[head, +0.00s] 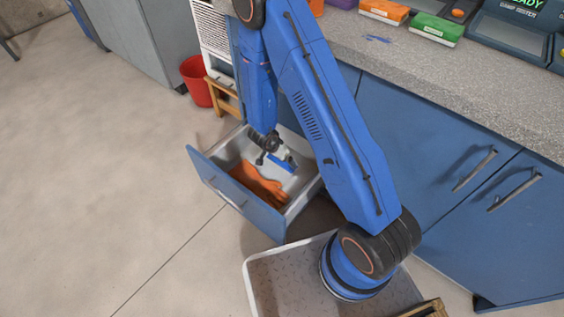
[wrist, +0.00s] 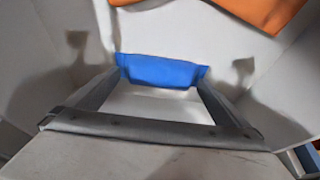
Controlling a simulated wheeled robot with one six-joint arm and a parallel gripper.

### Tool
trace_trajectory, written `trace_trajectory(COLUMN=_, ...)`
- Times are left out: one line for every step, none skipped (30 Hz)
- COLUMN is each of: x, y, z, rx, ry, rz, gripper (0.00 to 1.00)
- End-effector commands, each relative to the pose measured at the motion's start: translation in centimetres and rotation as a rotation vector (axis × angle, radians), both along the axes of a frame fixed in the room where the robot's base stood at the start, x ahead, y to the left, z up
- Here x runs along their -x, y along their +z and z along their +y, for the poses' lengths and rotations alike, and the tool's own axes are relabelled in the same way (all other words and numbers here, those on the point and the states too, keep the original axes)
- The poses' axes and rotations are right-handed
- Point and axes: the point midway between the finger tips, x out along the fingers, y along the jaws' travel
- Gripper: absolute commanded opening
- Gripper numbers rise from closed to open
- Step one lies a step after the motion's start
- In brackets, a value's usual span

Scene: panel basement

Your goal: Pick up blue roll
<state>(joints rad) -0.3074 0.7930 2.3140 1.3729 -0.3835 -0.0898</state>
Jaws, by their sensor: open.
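The blue roll (wrist: 162,71) lies on the pale floor of the open drawer (head: 238,197). In the wrist view it spans the gap at the ends of my open fingers; I cannot tell whether they touch it. In the head view a small blue piece of it (head: 281,163) shows beside my gripper (head: 271,152), which is down inside the drawer, partly covering it. My gripper also shows in the wrist view (wrist: 160,84), with nothing clamped between its fingers.
An orange glove-like item (head: 258,184) lies in the drawer, and its edge shows in the wrist view (wrist: 262,10). The drawer walls stand close around my gripper. A red bucket (head: 197,82) and small wooden stool (head: 224,97) stand behind. The counter (head: 450,85) is at right.

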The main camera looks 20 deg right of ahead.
Motion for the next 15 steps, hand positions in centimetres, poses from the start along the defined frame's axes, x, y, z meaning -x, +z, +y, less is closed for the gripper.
trace_trajectory(x=-0.04, y=-0.13, z=-0.04, rx=0.000, ry=0.000, rz=0.000, gripper=1.00)
trace_trajectory(x=-0.06, y=-0.15, z=-0.05, rx=0.000, ry=0.000, rz=0.000, gripper=1.00)
trace_trajectory(x=-0.07, y=-0.17, z=-0.05, rx=-0.001, ry=0.000, rz=-0.001, gripper=1.00)
trace_trajectory(x=-0.07, y=-0.17, z=-0.05, rx=-0.001, ry=0.000, rz=-0.001, gripper=1.00)
trace_trajectory(x=-0.08, y=-0.16, z=-0.04, rx=-0.001, ry=0.000, rz=-0.001, gripper=1.00)
trace_trajectory(x=-0.07, y=-0.15, z=-0.04, rx=-0.001, ry=0.000, rz=-0.001, gripper=1.00)
trace_trajectory(x=-0.07, y=-0.15, z=-0.05, rx=-0.001, ry=0.000, rz=-0.001, gripper=1.00)
trace_trajectory(x=-0.06, y=-0.16, z=-0.04, rx=-0.001, ry=0.000, rz=-0.001, gripper=1.00)
trace_trajectory(x=-0.06, y=-0.16, z=-0.04, rx=-0.001, ry=0.000, rz=-0.001, gripper=0.90)
trace_trajectory(x=-0.07, y=-0.16, z=-0.03, rx=-0.001, ry=0.000, rz=-0.001, gripper=0.83)
trace_trajectory(x=-0.07, y=-0.16, z=-0.03, rx=-0.001, ry=0.000, rz=-0.001, gripper=0.76)
trace_trajectory(x=-0.06, y=-0.15, z=-0.03, rx=-0.001, ry=0.000, rz=-0.001, gripper=0.67)
trace_trajectory(x=-0.06, y=-0.15, z=-0.03, rx=-0.001, ry=0.000, rz=-0.001, gripper=0.59)
trace_trajectory(x=-0.06, y=-0.15, z=-0.03, rx=-0.001, ry=0.000, rz=-0.001, gripper=0.52)
trace_trajectory(x=-0.07, y=-0.15, z=-0.03, rx=-0.001, ry=0.000, rz=-0.001, gripper=0.51)
